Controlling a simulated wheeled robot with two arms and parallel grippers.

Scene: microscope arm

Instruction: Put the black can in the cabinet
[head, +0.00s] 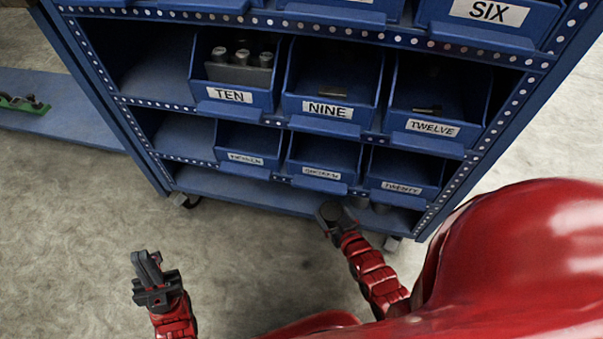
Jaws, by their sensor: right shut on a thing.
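The cabinet (118,100) is a blue metal rack with labelled blue bins, standing across the upper part of the head view. My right gripper (333,222) is in front of its lower shelves, below the bottom row of bins. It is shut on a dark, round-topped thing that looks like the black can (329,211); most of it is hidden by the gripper. My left gripper (150,272) is low at the left, over the bare floor and apart from the cabinet. No object shows in it, and its finger gap is unclear.
Bin TEN (231,95) holds grey cylinders. Bins NINE (327,108) and TWELVE (433,127) hold small dark items. The lower bins (322,173) look empty. A blue low shelf (60,118) with a green item is at left. Floor in front is clear.

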